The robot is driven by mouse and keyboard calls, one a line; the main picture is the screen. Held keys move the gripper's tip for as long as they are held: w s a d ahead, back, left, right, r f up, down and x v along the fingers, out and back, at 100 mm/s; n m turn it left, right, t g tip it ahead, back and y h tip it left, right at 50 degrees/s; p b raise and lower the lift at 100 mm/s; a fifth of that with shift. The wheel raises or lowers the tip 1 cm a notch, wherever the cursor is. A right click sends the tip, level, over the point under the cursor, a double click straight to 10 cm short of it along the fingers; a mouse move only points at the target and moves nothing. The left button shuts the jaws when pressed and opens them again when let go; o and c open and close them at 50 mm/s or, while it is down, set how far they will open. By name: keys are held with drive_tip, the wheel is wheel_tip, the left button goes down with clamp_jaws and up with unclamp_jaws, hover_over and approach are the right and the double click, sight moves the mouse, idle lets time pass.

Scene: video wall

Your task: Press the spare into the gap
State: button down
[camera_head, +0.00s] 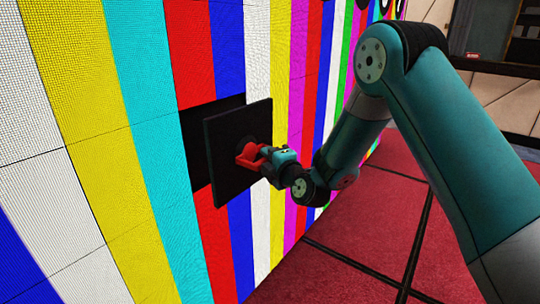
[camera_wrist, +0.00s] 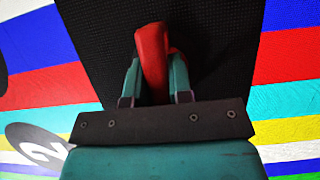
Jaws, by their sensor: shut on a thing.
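The spare, a dark square panel (camera_head: 232,118) with a red handle (camera_head: 249,157), stands upright in front of the video wall in the head view. My gripper (camera_head: 265,157) is shut on the red handle. In the wrist view, the gripper fingers (camera_wrist: 156,75) flank the handle (camera_wrist: 151,48), and the panel's black back (camera_wrist: 225,45) fills the middle. The gap (camera_head: 194,140) is a black square opening in the wall. It shows to the left of the panel and above it, and the rest is hidden behind the panel. The panel looks offset right of the gap.
The video wall (camera_head: 150,95) shows bright vertical colour stripes. A round marker with a number (camera_wrist: 40,147) shows at the lower left of the wrist view. Red floor tiles (camera_head: 385,215) lie open to the right. A dark cabinet or counter (camera_head: 500,55) stands at the back right.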

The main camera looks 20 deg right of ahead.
sight(254, 151)
drive_tip(key=shift+w+a+r+p, duration=0.1)
drive_tip(key=shift+w+a+p, duration=0.4)
drive_tip(key=shift+p, duration=0.8)
drive_tip(key=shift+w+a+r+p, duration=0.1)
drive_tip(key=shift+w+a+p, duration=0.15)
drive_tip(key=shift+w+p, duration=0.7)
drive_tip(key=shift+w+a+r+p, duration=0.1)
drive_tip(key=shift+w+a+p, duration=0.25)
drive_tip(key=shift+p, duration=1.25)
drive_tip(key=shift+w+a+f+p, duration=0.1)
drive_tip(key=shift+w+a+p, duration=0.4)
drive_tip(key=shift+p, duration=1.5)
drive_tip(key=shift+w+a+p, duration=0.4)
drive_tip(key=shift+w+p, duration=0.2)
drive_tip(key=shift+p, duration=0.15)
drive_tip(key=shift+w+a+p, duration=0.35)
drive_tip(key=shift+w+p, duration=0.2)
drive_tip(key=shift+p, duration=0.2)
drive_tip(key=shift+w+a+b, duration=0.2)
drive_tip(key=shift+w+b, duration=0.1)
drive_tip(key=shift+b, duration=0.35)
